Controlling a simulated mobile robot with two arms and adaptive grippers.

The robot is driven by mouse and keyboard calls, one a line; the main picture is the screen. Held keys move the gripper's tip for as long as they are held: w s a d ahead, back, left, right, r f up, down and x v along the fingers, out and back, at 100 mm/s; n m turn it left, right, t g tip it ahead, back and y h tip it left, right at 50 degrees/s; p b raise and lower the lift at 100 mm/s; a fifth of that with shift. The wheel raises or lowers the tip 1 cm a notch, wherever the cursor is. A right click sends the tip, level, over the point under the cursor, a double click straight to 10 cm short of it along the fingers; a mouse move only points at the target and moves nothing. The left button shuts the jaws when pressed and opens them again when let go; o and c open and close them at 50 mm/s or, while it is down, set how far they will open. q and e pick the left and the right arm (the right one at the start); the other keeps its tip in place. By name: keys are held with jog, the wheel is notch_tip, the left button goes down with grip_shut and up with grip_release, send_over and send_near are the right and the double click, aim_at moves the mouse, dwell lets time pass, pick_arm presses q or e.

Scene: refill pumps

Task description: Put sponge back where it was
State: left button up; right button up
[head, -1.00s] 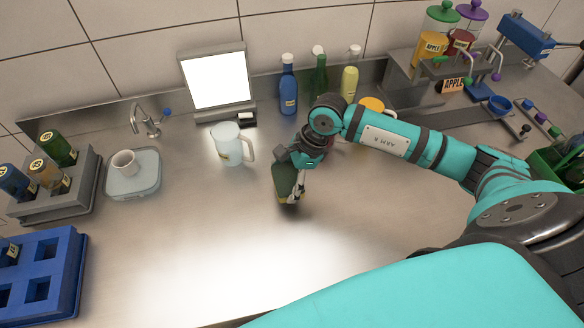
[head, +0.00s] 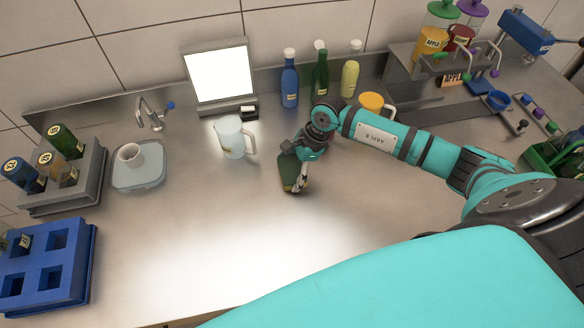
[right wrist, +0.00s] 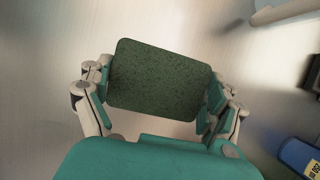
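A sponge (head: 289,172) with a dark green face and a yellowish edge is in my right gripper (head: 298,172), right of the jug over the front middle of the steel counter (head: 215,215). In the right wrist view the sponge's green face (right wrist: 160,78) fills the space between the two fingers, which close on its left and right ends. I cannot tell whether its lower edge touches the counter. My left gripper is not in view.
A frosted jug (head: 232,138) stands just left of the sponge. A pale tray (head: 140,178) with a white cup, a bottle rack (head: 90,185) and a blue rack (head: 75,275) are on the left. Bottles (head: 290,80) and an orange cup (head: 370,103) stand behind. The front counter is clear.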

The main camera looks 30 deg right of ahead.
jog(key=shift+o, duration=0.5)
jog(key=shift+r, duration=0.1)
jog(key=shift+r, duration=0.15)
jog(key=b+v, duration=0.4)
jog(key=v, duration=0.7)
jog(key=shift+r, duration=0.4)
